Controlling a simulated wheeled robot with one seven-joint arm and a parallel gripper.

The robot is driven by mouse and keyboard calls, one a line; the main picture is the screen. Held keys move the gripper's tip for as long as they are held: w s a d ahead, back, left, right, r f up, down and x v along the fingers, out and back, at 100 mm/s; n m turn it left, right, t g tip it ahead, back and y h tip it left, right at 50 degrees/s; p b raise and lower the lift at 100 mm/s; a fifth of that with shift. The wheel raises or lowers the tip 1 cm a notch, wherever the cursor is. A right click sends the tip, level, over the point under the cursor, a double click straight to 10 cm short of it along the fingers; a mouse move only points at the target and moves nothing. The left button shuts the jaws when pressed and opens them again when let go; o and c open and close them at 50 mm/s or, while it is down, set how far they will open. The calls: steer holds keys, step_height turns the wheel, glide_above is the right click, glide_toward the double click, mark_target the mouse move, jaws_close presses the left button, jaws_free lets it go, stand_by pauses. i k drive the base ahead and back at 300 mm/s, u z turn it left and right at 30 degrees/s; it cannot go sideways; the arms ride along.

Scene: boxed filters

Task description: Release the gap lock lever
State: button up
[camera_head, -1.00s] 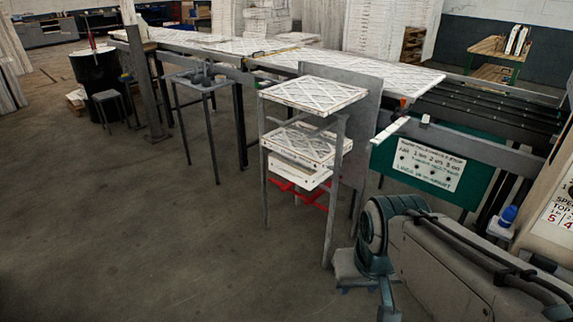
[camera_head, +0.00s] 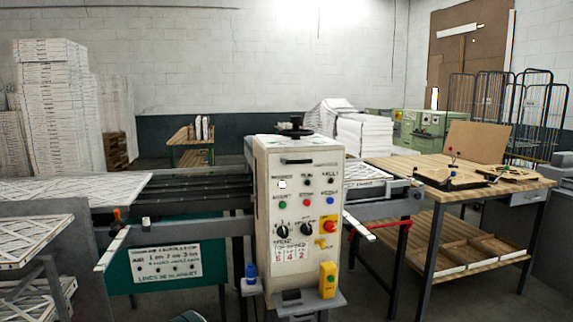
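The machine's cream control cabinet (camera_head: 262,215) stands in the middle, with buttons, dials and a "5 4 2" display on its front. I cannot tell for sure which part is the gap lock lever. Candidates are a black handwheel (camera_head: 295,131) on top of the cabinet, a red-ended handle (camera_head: 405,226) at the right rail, and a pale bar with a red knob (camera_head: 117,214) at the left rail. My gripper is not in view.
A yellow box (camera_head: 327,280) and a blue-topped item (camera_head: 251,273) sit at the cabinet's foot. A wooden workbench (camera_head: 390,168) stands to the right. Framed filters (camera_head: 30,238) lie at the left edge. Floor shows between machine and bench.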

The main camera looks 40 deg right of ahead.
mark_target(284, 161)
steer(key=z, duration=1.5)
